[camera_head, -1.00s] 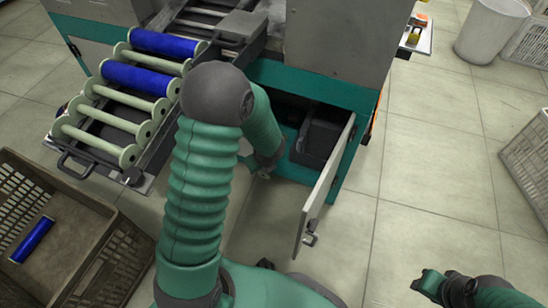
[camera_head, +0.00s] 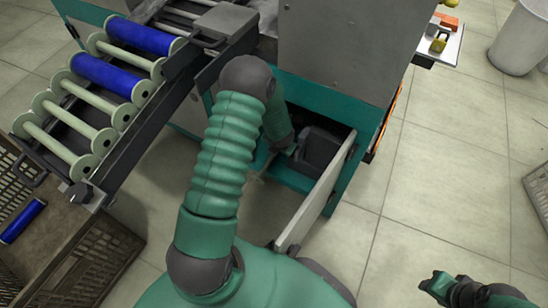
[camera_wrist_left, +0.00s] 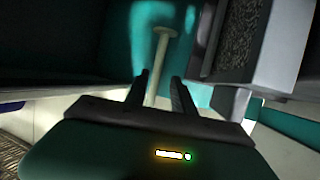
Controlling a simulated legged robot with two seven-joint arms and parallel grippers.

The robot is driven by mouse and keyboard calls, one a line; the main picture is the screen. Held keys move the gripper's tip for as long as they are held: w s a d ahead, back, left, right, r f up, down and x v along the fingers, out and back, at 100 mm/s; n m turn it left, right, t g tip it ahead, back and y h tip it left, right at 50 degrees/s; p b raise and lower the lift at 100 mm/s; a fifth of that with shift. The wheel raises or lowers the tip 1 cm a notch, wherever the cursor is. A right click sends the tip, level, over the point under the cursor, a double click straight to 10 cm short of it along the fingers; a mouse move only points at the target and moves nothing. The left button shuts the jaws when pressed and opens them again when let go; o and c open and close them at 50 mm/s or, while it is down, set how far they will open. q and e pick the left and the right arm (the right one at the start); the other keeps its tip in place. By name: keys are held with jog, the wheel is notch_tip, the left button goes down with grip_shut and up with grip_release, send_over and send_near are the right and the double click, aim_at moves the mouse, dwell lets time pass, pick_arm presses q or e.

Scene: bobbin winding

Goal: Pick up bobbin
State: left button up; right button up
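In the left wrist view a pale empty bobbin (camera_wrist_left: 159,55) with a round flange at its far end stands in the teal compartment. Its thin shaft runs back between the fingers of my left gripper (camera_wrist_left: 161,88). The fingers are apart, with a gap visible on each side of the shaft. In the head view my left arm reaches down into the open cabinet, and its gripper and the bobbin are mostly hidden behind the arm. My right gripper (camera_head: 438,286) is at the lower right over bare floor, too small to tell its finger state.
The cabinet door (camera_head: 317,195) stands open beside my left arm. A dark bin (camera_head: 318,150) sits inside. A rack at left carries blue bobbins (camera_head: 108,75) and pale empty bobbins (camera_head: 55,142). A crate (camera_head: 92,262) with a blue bobbin (camera_head: 22,220) stands below.

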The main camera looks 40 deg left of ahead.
pick_arm(q)
jog(key=b+x, duration=0.5)
jog(key=x, duration=0.9)
jog(key=shift+s+f, duration=0.15)
grip_shut()
